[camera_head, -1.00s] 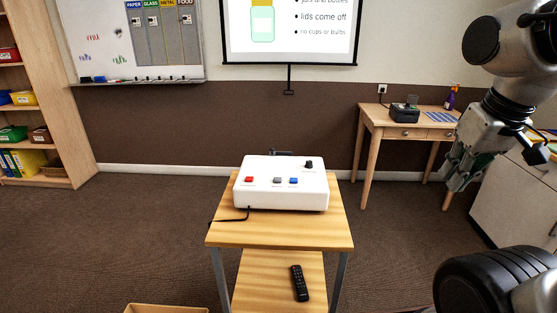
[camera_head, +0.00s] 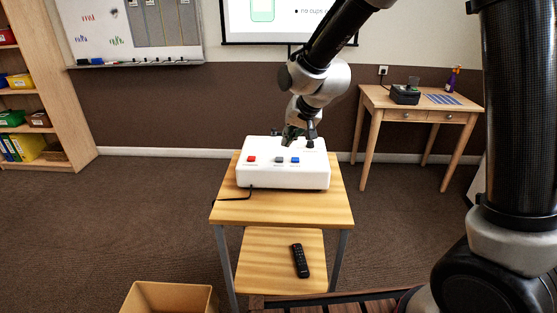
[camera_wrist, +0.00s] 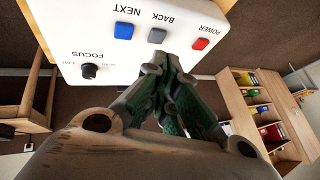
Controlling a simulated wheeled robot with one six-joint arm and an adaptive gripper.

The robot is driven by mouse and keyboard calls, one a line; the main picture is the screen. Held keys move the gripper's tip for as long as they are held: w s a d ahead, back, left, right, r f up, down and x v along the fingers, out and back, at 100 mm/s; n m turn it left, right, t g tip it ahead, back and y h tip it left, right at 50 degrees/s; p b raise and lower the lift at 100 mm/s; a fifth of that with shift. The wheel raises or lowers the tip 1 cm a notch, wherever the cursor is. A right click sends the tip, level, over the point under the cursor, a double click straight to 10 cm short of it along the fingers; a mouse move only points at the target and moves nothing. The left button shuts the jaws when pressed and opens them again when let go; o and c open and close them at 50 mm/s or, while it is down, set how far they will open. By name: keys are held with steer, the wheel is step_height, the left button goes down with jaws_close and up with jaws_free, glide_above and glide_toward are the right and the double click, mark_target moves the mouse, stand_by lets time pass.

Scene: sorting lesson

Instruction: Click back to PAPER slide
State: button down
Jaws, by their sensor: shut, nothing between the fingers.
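The white projector box (camera_head: 315,180) stands on the small wooden table. In the wrist view its top carries a grey BACK button (camera_wrist: 156,36), a blue NEXT button (camera_wrist: 123,31) and a red POWER button (camera_wrist: 200,43). The grey button also shows in the head view (camera_head: 279,159). My gripper (camera_wrist: 158,66) is shut and empty, its fingertips just beside the grey button in the wrist view. I cannot tell whether they touch the box. The screen (camera_head: 262,28) shows a slide with a green bottle; my arm and the frame edge hide most of its text.
A black FOCUS knob (camera_wrist: 89,71) sits on the box near my fingers. A black remote (camera_head: 300,261) lies on the lower shelf. A cardboard box (camera_head: 170,298) is on the floor in front. A wooden desk (camera_head: 420,112) stands at the right, a bookshelf (camera_head: 75,100) at the left.

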steer(key=w+r+m+t, duration=0.1)
steer(key=w+r, duration=0.1)
steer(key=w+a+r+m+t, duration=0.1)
steer(key=shift+w+a+r+y, duration=0.2)
steer(key=shift+w+r+y, duration=0.15)
steer(key=shift+r+y, duration=0.05)
